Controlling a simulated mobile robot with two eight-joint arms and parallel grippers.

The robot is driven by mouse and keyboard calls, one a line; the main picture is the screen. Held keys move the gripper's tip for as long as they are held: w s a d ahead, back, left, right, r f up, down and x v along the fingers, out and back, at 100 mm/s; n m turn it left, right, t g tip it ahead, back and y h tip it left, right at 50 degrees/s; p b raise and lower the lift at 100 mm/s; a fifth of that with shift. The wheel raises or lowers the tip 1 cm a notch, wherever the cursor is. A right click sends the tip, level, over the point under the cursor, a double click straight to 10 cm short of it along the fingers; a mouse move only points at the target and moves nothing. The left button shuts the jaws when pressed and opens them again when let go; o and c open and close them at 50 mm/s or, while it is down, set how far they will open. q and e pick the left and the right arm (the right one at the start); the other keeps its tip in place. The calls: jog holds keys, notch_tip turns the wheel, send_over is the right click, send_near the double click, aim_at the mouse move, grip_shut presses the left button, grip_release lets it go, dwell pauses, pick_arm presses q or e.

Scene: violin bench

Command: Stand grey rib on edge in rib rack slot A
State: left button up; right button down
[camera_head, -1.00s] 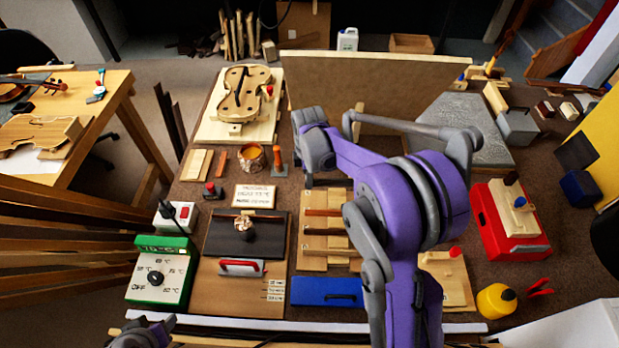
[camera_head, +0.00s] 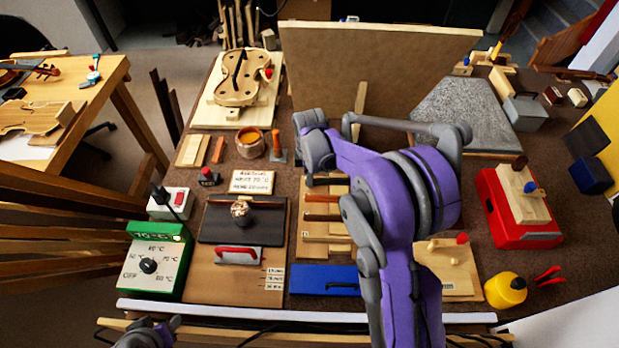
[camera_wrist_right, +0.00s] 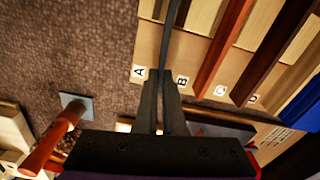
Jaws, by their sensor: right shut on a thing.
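The rib rack is a pale wooden block (camera_head: 312,252) in the middle of the bench. In the right wrist view its front edge (camera_wrist_right: 150,38) carries labels A, B, C and D. My right gripper (camera_wrist_right: 163,92) is shut on the thin grey rib (camera_wrist_right: 173,42), which runs away from the fingers over the rack between labels A and B. Whether its lower edge sits down in the slot is hidden.
Red-brown ribs (camera_wrist_right: 222,48) stand in the rack to the right. A handled tool (camera_wrist_right: 50,140) is left of the gripper in the wrist view. A blue case (camera_head: 322,280) lies in front of the rack, and a dark plate (camera_head: 222,226) is to its left.

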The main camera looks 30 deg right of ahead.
jog(key=c, duration=0.9)
grip_release()
jog(key=shift+c, duration=0.2)
notch_tip(320, 180, up, 11)
jog(key=shift+p, duration=0.4)
jog(key=s+a+r+m+t+p, duration=0.1)
jog(key=s+a+m, duration=0.4)
jog(key=s, duration=0.5)
jog(key=s+a+r+m+t+p, duration=0.2)
jog(key=s+a+m+t, duration=0.2)
jog(key=s+m, duration=0.4)
jog(key=s+a, duration=0.1)
jog(key=s, duration=0.2)
jog(key=shift+s+a+m, duration=0.15)
jog(key=shift+m, duration=0.15)
